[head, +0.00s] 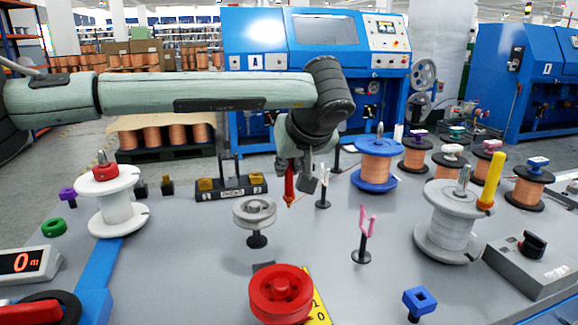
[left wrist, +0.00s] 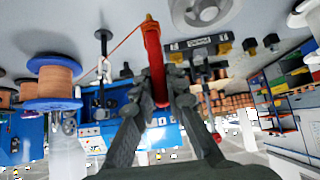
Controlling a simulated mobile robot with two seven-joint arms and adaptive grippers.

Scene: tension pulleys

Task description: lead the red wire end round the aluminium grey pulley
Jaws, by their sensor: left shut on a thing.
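The red wire end (head: 290,184), a red handle with a copper tip, hangs tip down in my left gripper (head: 296,174). In the left wrist view the red wire end (left wrist: 153,60) sits between the shut fingers (left wrist: 160,98). A thin copper wire (left wrist: 125,39) runs from its tip to a white guide (left wrist: 104,70) beside the blue copper spool (left wrist: 55,82). The aluminium grey pulley (head: 255,211) stands on a short black post, left of the wire end and apart from it. Part of it also shows in the left wrist view (left wrist: 203,8). My right gripper is not in view.
The red pulley (head: 281,295) stands at the front. A pink fork guide (head: 363,235) and a white guide (head: 323,190) stand to the right. A black block with brass parts (head: 230,187) lies behind the grey pulley.

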